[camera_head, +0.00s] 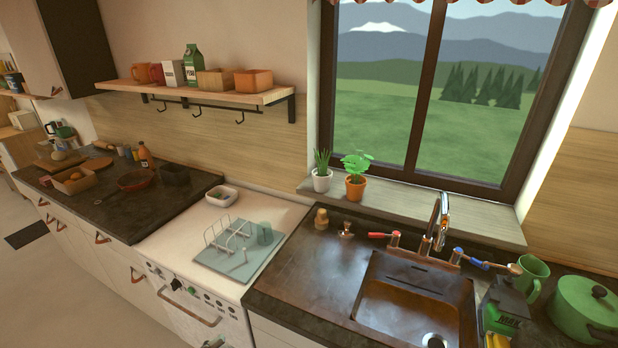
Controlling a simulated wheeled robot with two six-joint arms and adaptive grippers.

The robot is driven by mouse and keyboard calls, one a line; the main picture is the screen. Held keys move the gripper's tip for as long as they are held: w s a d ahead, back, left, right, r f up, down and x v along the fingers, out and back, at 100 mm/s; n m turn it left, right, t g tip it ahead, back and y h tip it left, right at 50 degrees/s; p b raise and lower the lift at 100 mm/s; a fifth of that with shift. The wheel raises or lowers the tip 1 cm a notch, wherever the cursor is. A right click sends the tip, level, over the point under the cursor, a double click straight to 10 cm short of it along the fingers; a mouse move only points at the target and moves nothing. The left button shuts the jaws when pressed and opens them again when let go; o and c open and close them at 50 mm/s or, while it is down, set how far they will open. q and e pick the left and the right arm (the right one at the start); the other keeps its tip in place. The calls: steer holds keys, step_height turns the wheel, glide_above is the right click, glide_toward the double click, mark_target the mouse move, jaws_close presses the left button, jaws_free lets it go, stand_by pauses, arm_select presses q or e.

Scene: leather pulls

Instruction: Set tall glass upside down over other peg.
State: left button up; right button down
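A translucent teal glass (264,234) stands at the right back of a pale blue-green drying mat (222,264). It is too small to tell which way up it is or whether a peg is inside it. A thin white peg (243,256) stands bare near the front of the mat, apart from the glass. A white wire rack (216,238) stands on the mat to the left of the glass. Neither of my grippers can be made out in the head view.
The mat lies on the white stove top (175,238). A small white dish (222,195) sits behind it. The dark sink counter (290,282) is to the right, with a sink (400,305), faucet (440,225) and green pot (580,305). A shelf (200,92) hangs above.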

arm_select(q)
steer(key=shift+f, duration=0.1)
steer(key=shift+w+r+m+g+h+p, duration=0.15)
steer(key=shift+m+g, duration=0.1)
steer(key=shift+m, duration=0.3)
steer(key=shift+s+r+m+g+h+p, duration=0.15)
steer(key=shift+m+g, duration=0.1)
steer(key=shift+m, duration=0.3)
steer(key=m+g+p, duration=0.1)
steer(key=m, duration=0.2)
steer(key=m+g+h, duration=0.1)
steer(key=m+g, duration=0.1)
steer(key=m, duration=0.2)
steer(key=shift+w+p, duration=0.1)
steer(key=shift+p, duration=0.25)
steer(key=m+g+p, duration=0.1)
steer(key=m+g, duration=0.1)
steer(key=m, duration=0.3)
steer(key=shift+f+m, duration=0.2)
steer(key=shift+m, duration=0.5)
steer(key=shift+f+g, duration=0.1)
steer(key=shift+g, duration=0.2)
